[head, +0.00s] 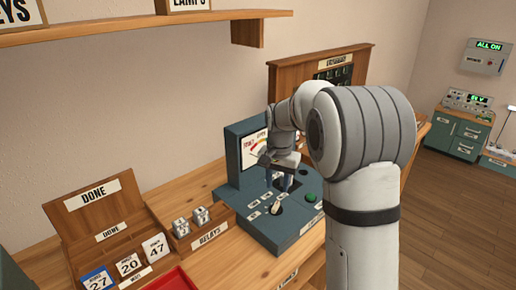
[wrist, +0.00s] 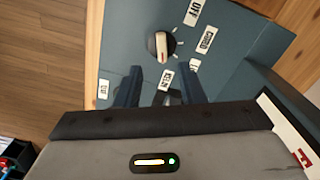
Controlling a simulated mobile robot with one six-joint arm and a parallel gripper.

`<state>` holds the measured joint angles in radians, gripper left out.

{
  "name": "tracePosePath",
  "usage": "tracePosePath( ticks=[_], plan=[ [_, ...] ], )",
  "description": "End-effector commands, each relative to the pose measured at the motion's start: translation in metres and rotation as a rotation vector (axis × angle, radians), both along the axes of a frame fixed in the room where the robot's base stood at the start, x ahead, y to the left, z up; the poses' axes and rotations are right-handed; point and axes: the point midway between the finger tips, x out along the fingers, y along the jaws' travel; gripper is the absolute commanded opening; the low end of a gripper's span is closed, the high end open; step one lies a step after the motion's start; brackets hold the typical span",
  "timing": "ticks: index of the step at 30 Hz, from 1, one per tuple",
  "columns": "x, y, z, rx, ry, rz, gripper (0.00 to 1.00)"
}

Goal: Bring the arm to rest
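My gripper (head: 279,187) points down over the teal console (head: 234,198) on the wooden bench.
A meter (head: 256,148) rises at the console's back. A green button (head: 310,197) is on its right. Left are the RELAYS box (head: 211,235), the wooden DONE tray (head: 92,197) with numbered blocks and a red tray (head: 172,281). A shelf (head: 130,27) overhangs. Open floor (head: 455,200) lies right.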

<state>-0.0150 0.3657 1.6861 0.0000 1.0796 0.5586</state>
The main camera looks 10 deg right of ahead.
Motion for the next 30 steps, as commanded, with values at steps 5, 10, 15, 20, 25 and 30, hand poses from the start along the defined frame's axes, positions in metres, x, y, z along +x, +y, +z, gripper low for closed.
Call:
tracePosePath(
  ticks=[5, 10, 15, 20, 25, 30],
  plan=[
    [-0.056, -0.003, 0.035, -0.004, -0.047, 0.105, 0.35],
    [-0.124, -0.005, 0.056, -0.014, -0.098, 0.235, 0.35],
    [-0.192, -0.007, 0.061, -0.031, -0.145, 0.362, 0.35],
    [-0.245, -0.008, 0.054, -0.049, -0.181, 0.466, 0.35],
    [-0.276, -0.009, 0.045, -0.062, -0.201, 0.529, 0.35],
    [-0.283, -0.009, 0.042, -0.065, -0.207, 0.546, 0.35]
  ],
)
